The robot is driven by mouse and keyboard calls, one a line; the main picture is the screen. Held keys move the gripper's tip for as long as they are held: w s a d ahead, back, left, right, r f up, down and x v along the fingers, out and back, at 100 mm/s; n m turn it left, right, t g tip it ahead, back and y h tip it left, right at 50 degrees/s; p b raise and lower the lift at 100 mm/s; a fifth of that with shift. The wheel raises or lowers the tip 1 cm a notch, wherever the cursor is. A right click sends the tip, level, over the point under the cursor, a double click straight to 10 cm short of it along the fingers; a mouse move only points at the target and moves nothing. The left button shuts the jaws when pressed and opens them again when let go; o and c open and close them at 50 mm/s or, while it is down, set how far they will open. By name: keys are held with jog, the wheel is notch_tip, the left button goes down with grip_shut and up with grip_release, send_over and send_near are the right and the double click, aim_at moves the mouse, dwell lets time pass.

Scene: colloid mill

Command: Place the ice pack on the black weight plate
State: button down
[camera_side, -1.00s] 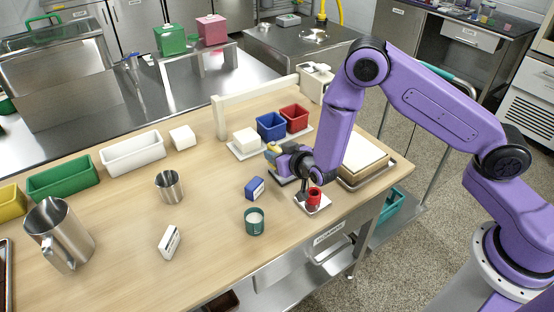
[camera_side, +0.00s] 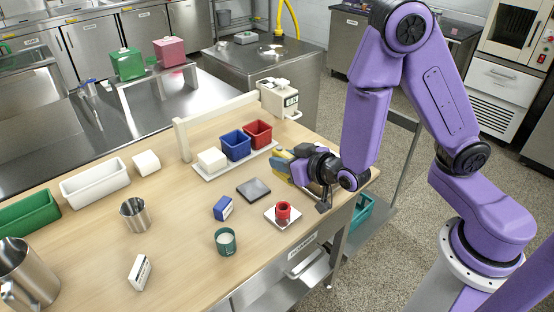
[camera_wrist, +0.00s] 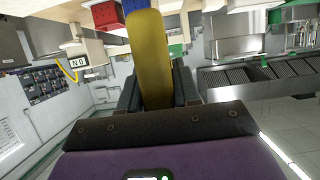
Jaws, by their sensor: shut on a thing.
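My gripper (camera_side: 288,164) is shut on a long yellow piece (camera_wrist: 150,60), which stands up between the fingers in the wrist view. It also shows as a small yellow patch (camera_side: 280,168) in the side view. It may be the ice pack, but I cannot tell for sure. A flat dark square plate (camera_side: 254,189), apparently the black weight plate, lies bare on the wooden table. My gripper and its load are to the right of and behind the plate in the picture, apart from it. My gripper points sideways and hides part of a tray behind it.
A red cup on a white plate (camera_side: 270,217), a blue box (camera_side: 222,208) and a green cup (camera_side: 225,241) stand in front of the dark plate. Behind it, a white board (camera_side: 208,172) carries a blue bin (camera_side: 236,146), a red bin (camera_side: 258,134) and a white block.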

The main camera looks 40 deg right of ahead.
jog(key=shift+s+d+r, duration=0.1)
jog(key=shift+s+r, duration=0.05)
jog(key=shift+s, duration=0.75)
jog(key=shift+s+d+r, duration=0.1)
jog(key=shift+s, duration=0.75)
jog(key=shift+w+a+f, duration=0.25)
jog(key=shift+w+f, duration=0.15)
jog(key=shift+w, duration=0.4)
jog(key=shift+w+a+f, duration=0.2)
jog(key=shift+w+f, duration=0.15)
jog(key=shift+w, duration=0.4)
jog(key=shift+w+a+f, duration=0.25)
jog(key=shift+w+f, duration=0.15)
jog(key=shift+w, duration=0.4)
jog(key=w+a+f, duration=0.1)
jog(key=w+f, duration=0.2)
jog(key=w, duration=0.2)
send_over(252, 199)
notch_tip(252, 199, down, 4)
jog(key=shift+f, duration=1.85)
jog(key=shift+f, duration=0.15)
jog(key=c, duration=0.8)
grip_release()
